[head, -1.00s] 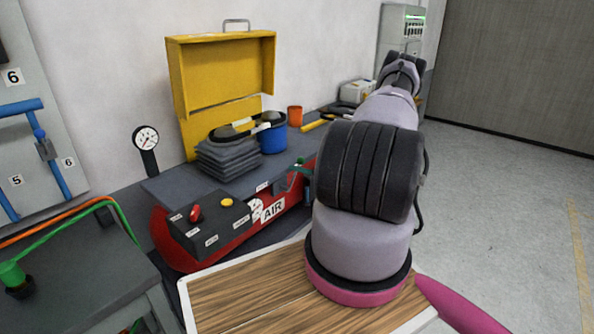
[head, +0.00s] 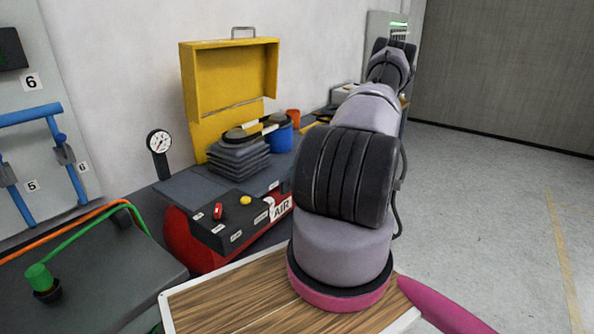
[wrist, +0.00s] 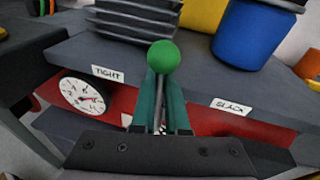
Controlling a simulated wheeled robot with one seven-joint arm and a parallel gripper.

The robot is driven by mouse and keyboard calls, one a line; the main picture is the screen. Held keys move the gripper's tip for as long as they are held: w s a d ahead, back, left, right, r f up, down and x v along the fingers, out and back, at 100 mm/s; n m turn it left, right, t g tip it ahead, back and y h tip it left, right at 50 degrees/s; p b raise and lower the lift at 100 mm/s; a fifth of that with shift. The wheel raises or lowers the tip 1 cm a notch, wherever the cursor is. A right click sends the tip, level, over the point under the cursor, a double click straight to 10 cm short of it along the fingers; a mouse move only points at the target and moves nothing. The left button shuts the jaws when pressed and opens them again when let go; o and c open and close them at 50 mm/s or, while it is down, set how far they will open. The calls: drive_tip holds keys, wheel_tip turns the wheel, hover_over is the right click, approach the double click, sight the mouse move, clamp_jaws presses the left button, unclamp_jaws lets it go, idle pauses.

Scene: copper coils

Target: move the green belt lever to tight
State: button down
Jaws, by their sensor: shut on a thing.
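The green belt lever shows in the wrist view as a round green knob (wrist: 164,57) on a thin metal rod. My gripper (wrist: 161,100), with teal fingers, is shut on the rod just below the knob. The TIGHT label (wrist: 107,74) is to the left of the lever and the SLACK label (wrist: 231,106) to the right. The knob stands about midway between them in the picture. In the head view my arm hides the lever and the gripper.
A red air tank (head: 190,240) carries a black control box (head: 230,217). Black folded pads (head: 238,160), a blue tub (head: 280,140) and an open yellow case (head: 232,80) stand behind. A dial gauge (wrist: 83,95) is left of the gripper. Open floor (head: 490,200) lies right.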

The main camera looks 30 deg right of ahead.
drive_tip(key=shift+s+a+f+n+h, duration=0.3)
drive_tip(key=shift+a+n, duration=0.35)
drive_tip(key=shift+n, duration=0.2)
drive_tip(key=shift+s+a+f+n+h, duration=0.25)
drive_tip(key=shift+a+n+h, duration=0.05)
drive_tip(key=shift+a+n, duration=0.45)
drive_tip(key=shift+s+a+f+n+h, duration=0.3)
drive_tip(key=shift+a+n, duration=0.3)
drive_tip(key=shift+n, duration=0.3)
drive_tip(key=c, duration=0.9)
unclamp_jaws()
drive_tip(key=v, duration=1)
drive_tip(key=shift+s+d+r, duration=0.1)
drive_tip(key=shift+s+d, duration=0.05)
drive_tip(key=shift+s, duration=0.25)
